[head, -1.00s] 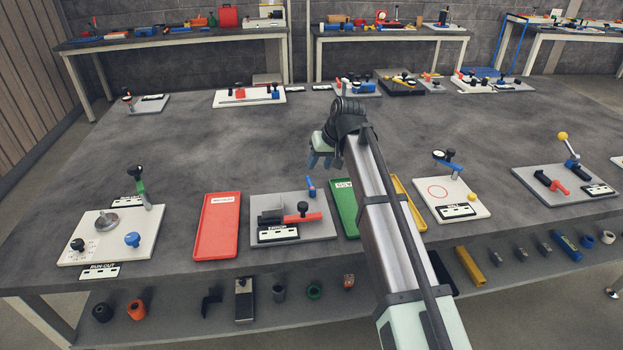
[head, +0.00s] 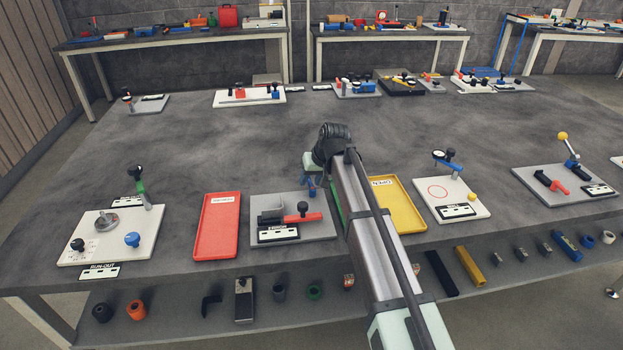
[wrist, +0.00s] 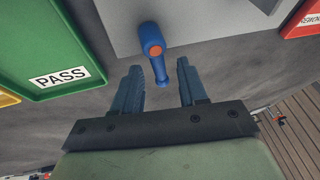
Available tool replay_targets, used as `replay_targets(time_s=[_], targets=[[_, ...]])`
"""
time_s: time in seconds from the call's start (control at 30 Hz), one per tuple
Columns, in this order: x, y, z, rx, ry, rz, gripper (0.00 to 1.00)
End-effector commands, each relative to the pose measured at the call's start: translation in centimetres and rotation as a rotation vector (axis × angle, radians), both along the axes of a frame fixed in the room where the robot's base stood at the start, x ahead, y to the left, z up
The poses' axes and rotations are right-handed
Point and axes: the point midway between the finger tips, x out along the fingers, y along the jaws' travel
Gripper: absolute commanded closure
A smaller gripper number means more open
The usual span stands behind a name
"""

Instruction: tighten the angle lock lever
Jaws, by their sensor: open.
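The blue lever with an orange round cap (wrist: 152,40), which looks like the angle lock lever, stands at the edge of a grey plate in the wrist view. Its free end points down toward my gripper (wrist: 160,72). The gripper is open, with one dark blue finger on each side of the lever's end and a gap on both sides. The lever end reaches just between the fingertips. In the head view my gripper (head: 311,180) is over the far right corner of the grey plate (head: 319,230) and largely hides the lever.
A red tray (head: 235,213) lies left of the plate. A green tray (wrist: 85,55) labelled PASS lies on its other side, mostly behind my arm in the head view. A red-handled clamp (head: 297,217) sits on the plate.

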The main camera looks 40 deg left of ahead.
Motion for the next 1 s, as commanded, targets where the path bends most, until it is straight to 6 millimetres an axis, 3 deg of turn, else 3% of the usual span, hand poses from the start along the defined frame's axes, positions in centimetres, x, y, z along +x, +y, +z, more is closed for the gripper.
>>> replay_targets(time_s=[0.47, 1.0], targets=[[0.00, -0.01, 0.02, 0.000, 0.000, 0.000, 1.00], [0.10, -0.23, 0.03, 0.001, -0.001, -0.087, 1.00]])
